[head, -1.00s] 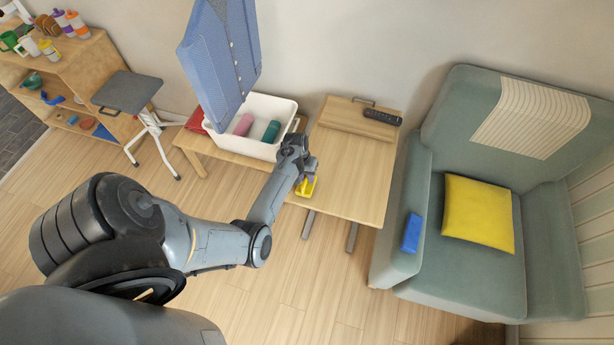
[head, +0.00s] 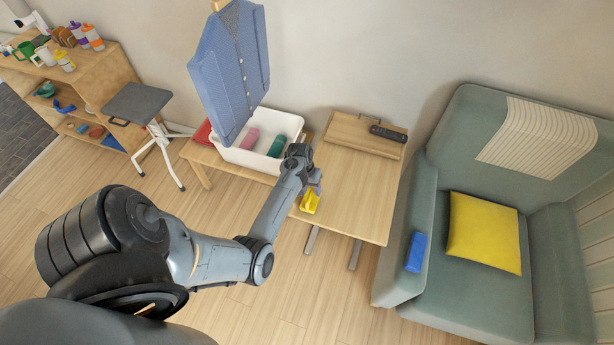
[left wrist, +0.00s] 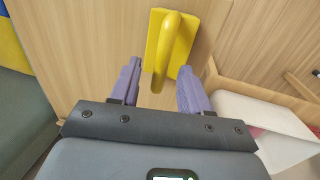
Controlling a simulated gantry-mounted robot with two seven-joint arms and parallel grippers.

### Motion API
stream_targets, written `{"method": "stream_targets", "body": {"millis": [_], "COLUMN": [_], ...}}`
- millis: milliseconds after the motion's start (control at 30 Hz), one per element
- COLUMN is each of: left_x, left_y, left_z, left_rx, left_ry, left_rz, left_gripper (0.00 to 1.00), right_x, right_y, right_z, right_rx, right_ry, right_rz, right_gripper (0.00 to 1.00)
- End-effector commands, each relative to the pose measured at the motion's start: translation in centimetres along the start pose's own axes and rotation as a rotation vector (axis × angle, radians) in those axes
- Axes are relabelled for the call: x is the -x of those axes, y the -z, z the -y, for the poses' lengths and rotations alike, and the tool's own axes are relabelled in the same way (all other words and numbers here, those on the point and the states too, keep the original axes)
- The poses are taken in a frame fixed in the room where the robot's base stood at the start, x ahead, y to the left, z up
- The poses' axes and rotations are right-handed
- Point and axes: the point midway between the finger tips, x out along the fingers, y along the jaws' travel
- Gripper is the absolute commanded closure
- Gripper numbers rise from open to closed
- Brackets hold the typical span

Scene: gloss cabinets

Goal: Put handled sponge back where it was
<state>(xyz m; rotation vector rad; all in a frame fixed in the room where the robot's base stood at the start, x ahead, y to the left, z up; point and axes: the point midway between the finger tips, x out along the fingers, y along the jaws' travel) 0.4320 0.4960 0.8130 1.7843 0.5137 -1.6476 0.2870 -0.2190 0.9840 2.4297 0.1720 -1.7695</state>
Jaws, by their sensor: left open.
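The yellow handled sponge (head: 310,202) rests on the wooden table (head: 352,205) near its front left corner. In the left wrist view the sponge (left wrist: 186,42) shows a looped yellow handle on a flat yellow body. My left gripper (head: 314,186) is right above and beside the sponge in the head view. In the left wrist view the purple fingers of my left gripper (left wrist: 155,82) are spread apart, with the near end of the handle between them. No grip on the sponge shows. My right gripper is not in view.
A white bin (head: 240,157) with pink and green rolls stands left of the table on a low bench. A black remote (head: 388,134) lies at the table's back. A green armchair (head: 470,280) with a blue block (head: 415,252) on its arm stands right.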

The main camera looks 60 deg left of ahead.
Motion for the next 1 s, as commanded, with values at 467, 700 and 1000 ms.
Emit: {"method": "stream_targets", "body": {"millis": [467,700,1000], "left_x": [8.0,10.1,12.0], "left_y": [0.1,-0.7,-8.9], "left_z": [0.0,0.2,-4.4], "left_rx": [0.001,-0.053,-0.469], "left_ry": [0.001,0.059,0.255], "left_rz": [-0.002,-0.031,-0.185], "left_gripper": [0.54,0.54,0.54], "right_x": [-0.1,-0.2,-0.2], "right_y": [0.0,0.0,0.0], "right_z": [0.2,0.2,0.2], "right_rx": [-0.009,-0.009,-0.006], "right_ry": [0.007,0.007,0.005], "right_rz": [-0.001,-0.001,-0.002], "right_gripper": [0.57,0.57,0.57]}}
